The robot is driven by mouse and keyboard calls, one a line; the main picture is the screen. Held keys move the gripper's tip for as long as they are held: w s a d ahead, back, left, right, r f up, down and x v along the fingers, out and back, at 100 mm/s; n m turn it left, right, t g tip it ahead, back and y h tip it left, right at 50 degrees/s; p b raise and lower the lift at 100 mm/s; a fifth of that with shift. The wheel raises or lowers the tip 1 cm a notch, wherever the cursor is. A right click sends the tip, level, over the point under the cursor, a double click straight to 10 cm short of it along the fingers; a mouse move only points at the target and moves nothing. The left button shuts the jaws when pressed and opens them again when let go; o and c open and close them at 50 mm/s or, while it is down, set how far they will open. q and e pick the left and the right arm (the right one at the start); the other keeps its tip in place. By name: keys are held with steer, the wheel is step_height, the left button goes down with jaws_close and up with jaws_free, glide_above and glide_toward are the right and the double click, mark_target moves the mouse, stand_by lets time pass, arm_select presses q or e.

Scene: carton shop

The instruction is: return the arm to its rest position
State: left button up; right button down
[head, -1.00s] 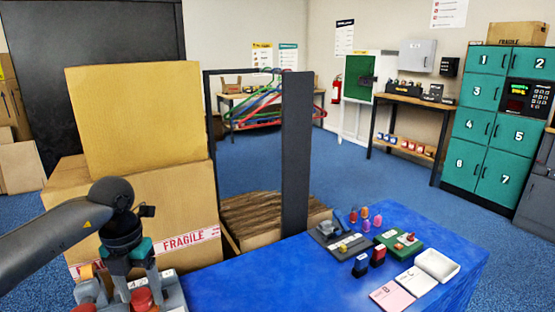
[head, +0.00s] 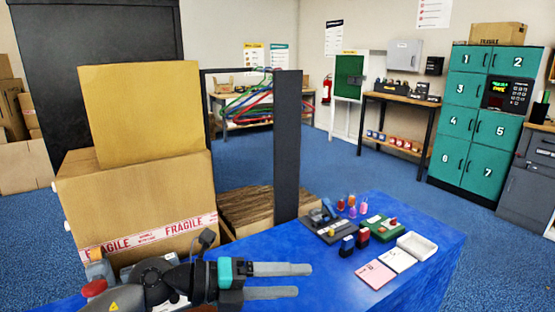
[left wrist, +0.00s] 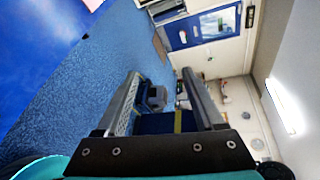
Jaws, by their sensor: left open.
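My left gripper (head: 290,280) is low in the head view, over the near left part of the blue table (head: 400,288). Its two grey fingers point right and stand apart with nothing between them. In the left wrist view the open fingers (left wrist: 158,98) reach out over blue floor, towards a far wall with a blue door (left wrist: 200,28). My left arm runs in from the bottom left and hides part of the table edge. My right gripper shows in neither view.
Large cartons (head: 140,190) with FRAGILE tape stand just behind my left arm. A dark post (head: 287,145) rises behind the table. Small stamps, a pink card (head: 371,274) and a white tray (head: 416,246) lie at the table's right. Teal lockers (head: 478,125) stand far right.

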arm_select(q)
steer(key=w+a+r+n+t+y, duration=0.1)
steer(key=w+a+r+n+t, duration=0.1)
steer(key=r+n+t, duration=0.4)
steer(key=w+a+r+n+t+y, duration=0.1)
steer(key=a+r+n+t, duration=0.15)
steer(key=n+t, duration=0.65)
steer(key=s+a+f+n+g+y, duration=0.4)
steer(key=a+f+n+y, duration=0.95)
steer(key=f+n, duration=0.2)
steer(key=s+f+n+g, duration=0.2)
steer(key=s+f+g, duration=0.45)
steer(key=s, duration=0.45)
steer(key=s+f+n+g, duration=0.2)
steer(key=s+f+g, duration=0.4)
steer(key=s, duration=0.4)
step_height(320, 180, down, 23)
steer(key=s, duration=0.2)
steer(key=s+a+f, duration=0.3)
steer(key=s+f, duration=1)
steer(key=shift+s+a+m+g, duration=0.35)
steer(key=shift+m+g, duration=0.1)
